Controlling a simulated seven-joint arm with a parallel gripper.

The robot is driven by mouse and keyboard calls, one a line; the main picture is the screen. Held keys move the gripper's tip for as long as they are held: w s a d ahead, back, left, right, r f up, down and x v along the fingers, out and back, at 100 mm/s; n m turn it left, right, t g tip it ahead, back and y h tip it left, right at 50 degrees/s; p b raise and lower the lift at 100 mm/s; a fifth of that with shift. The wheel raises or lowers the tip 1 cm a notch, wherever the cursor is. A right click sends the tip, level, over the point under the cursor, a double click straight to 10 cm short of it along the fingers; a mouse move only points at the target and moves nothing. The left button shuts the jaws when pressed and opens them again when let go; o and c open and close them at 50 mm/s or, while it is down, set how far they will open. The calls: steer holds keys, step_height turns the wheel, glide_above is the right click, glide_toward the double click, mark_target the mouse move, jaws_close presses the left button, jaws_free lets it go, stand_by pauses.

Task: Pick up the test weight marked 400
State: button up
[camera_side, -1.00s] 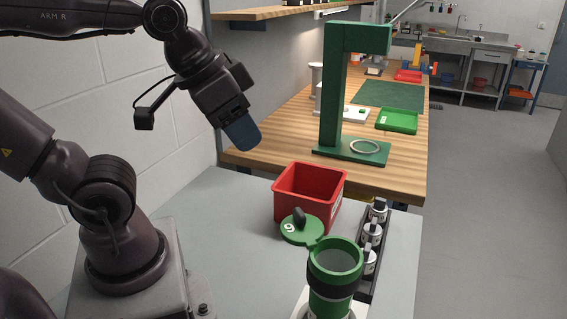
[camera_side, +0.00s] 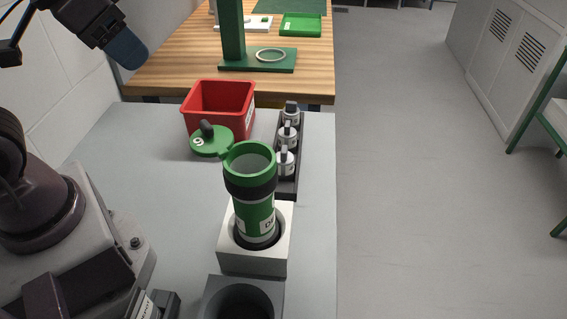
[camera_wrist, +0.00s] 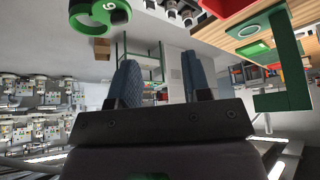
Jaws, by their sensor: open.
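Several metal test weights with upright handles stand in a row in a narrow dark rack (camera_side: 287,190) at the right of the grey table. The nearest weight (camera_side: 285,163), a middle one (camera_side: 287,136) and the farthest (camera_side: 291,114) show; their markings are too small to read, so I cannot tell which is 400. My gripper (camera_side: 124,48) is at the upper left in the side view, high above the table, well left of the rack. In the wrist view its two blue fingers (camera_wrist: 160,85) stand apart with nothing between them.
A red bin (camera_side: 218,104) stands left of the rack. A green stand (camera_side: 232,38) is on the wooden bench behind.

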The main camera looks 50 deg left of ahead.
steer(key=o, duration=0.5)
